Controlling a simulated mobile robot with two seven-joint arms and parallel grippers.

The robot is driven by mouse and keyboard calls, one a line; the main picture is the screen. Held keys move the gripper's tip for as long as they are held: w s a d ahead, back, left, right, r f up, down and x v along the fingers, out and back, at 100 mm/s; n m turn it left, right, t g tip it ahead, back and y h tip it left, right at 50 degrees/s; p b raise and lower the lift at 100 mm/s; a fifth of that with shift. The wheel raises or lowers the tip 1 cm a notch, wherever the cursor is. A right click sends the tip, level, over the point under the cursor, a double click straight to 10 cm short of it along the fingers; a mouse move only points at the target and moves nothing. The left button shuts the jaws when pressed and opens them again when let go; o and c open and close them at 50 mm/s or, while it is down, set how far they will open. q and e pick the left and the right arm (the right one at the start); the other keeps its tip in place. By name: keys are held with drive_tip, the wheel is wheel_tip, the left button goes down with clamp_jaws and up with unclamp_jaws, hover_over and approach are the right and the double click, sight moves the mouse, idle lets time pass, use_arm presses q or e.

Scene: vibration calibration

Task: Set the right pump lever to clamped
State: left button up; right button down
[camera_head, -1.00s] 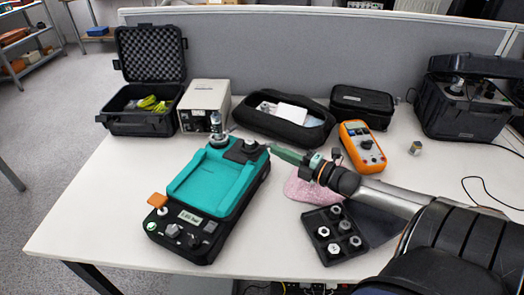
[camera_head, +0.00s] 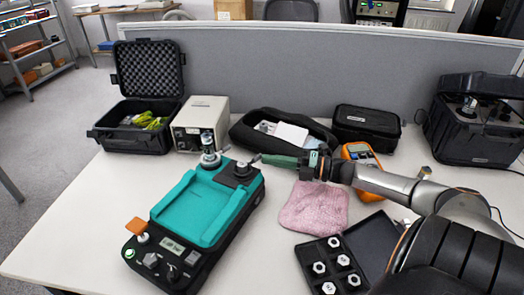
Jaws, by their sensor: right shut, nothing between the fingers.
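The calibration pump is a teal and black unit (camera_head: 203,208) at the left middle of the table. At its far right corner is a dark fitting with a small knob (camera_head: 241,170). A short thin lever (camera_head: 254,159) seems to stick out there; its setting is too small to tell. My right gripper (camera_head: 263,159), with green fingers, is shut and empty, its tip right beside this fitting. I cannot tell whether it touches the lever. At the pump's near left is an orange tab (camera_head: 136,225). My left gripper is not in view.
A metal-topped fitting (camera_head: 209,150) stands on the pump's far left corner. Behind are a beige box (camera_head: 200,118), an open black case (camera_head: 140,142) and a soft black case (camera_head: 262,137). A pink cloth (camera_head: 314,208) and a tray of nuts (camera_head: 318,268) lie beneath and near my arm.

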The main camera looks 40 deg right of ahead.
drive_tip(key=shift+w+d, duration=0.1)
drive_tip(key=shift+w, duration=0.1)
drive_tip(key=shift+w+r, duration=0.1)
drive_tip(key=shift+w, duration=0.05)
idle(0.5)
